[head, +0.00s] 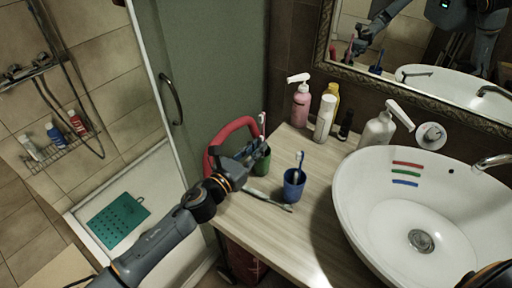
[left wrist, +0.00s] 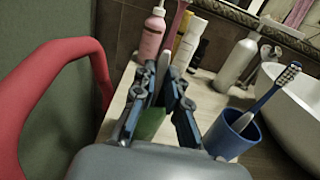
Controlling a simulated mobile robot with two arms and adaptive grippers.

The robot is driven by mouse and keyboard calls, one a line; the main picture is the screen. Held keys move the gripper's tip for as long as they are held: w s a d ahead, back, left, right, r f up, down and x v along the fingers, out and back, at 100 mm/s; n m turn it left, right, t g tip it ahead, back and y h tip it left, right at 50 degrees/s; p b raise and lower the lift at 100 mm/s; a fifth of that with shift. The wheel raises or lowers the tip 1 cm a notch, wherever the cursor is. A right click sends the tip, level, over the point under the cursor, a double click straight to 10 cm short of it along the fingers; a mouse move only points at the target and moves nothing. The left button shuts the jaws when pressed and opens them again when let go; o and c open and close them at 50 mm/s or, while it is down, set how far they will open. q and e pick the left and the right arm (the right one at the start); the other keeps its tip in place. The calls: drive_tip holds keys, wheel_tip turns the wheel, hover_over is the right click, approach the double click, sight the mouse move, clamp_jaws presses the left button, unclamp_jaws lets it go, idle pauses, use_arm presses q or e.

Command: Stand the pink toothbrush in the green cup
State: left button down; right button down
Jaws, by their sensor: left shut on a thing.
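My left gripper (head: 262,148) is shut on the pink toothbrush (head: 262,122), which stands roughly upright with its head above the fingers. In the left wrist view the pink toothbrush (left wrist: 181,22) rises between the fingertips (left wrist: 165,82). The green cup (head: 262,165) stands on the counter directly below the gripper, partly hidden by it. It also shows between the fingers in the left wrist view (left wrist: 150,124). I cannot tell whether the brush's lower end is inside the cup. My right gripper is not in view.
A blue cup (head: 293,190) with a blue toothbrush (head: 299,160) stands close by. Bottles, including a pink one (head: 301,105), stand behind. A red curved bar (head: 214,142) is left; the white basin (head: 365,205) is right.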

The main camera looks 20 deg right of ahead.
use_arm(q)
drive_tip(key=c, duration=1.3)
unclamp_jaws()
drive_tip(key=v, duration=1.2)
drive_tip(key=shift+s, duration=0.1)
